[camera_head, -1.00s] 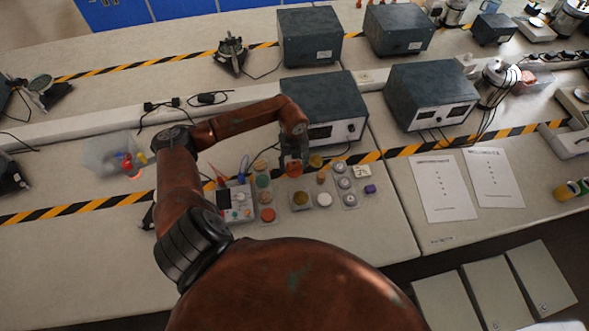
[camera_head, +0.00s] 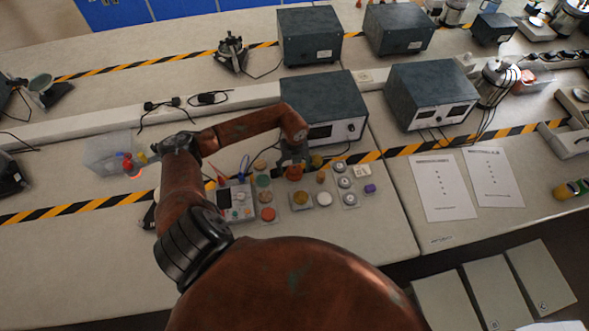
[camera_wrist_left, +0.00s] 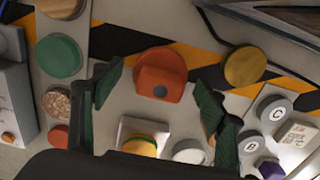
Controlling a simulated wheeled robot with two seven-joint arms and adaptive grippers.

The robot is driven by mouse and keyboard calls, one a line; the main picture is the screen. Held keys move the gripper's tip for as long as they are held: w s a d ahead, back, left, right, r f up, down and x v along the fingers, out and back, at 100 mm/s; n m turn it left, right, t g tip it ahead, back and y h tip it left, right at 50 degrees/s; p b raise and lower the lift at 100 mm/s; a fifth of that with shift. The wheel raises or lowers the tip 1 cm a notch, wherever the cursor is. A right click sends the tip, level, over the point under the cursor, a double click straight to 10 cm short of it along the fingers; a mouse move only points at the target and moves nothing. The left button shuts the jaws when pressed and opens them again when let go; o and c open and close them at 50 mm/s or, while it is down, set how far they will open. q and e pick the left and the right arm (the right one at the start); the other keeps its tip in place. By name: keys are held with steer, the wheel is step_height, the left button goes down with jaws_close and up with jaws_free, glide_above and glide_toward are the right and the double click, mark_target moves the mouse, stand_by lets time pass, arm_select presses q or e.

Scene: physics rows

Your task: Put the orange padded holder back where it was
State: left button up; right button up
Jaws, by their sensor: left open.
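In the wrist view my left gripper (camera_wrist_left: 158,90) is open. Its green-padded fingers lie to either side of the holder, with gaps on both sides. Whether the holder touches the surface fully is hard to tell. My right gripper is not in view.
Close by are a small device (camera_head: 236,202), an orange-red disc (camera_head: 268,214), a white disc (camera_head: 324,198) and grey lettered discs (camera_wrist_left: 273,108). A dark instrument box (camera_head: 324,100) stands behind. A clear bin (camera_head: 108,152) is at left. The bench front left is bare.

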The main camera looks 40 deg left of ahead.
mark_target(294, 168)
arm_select(q)
step_height(294, 168, up, 12)
steer(key=shift+r+b, duration=0.15)
steer(key=shift+b, duration=0.15)
stand_by(0.3)
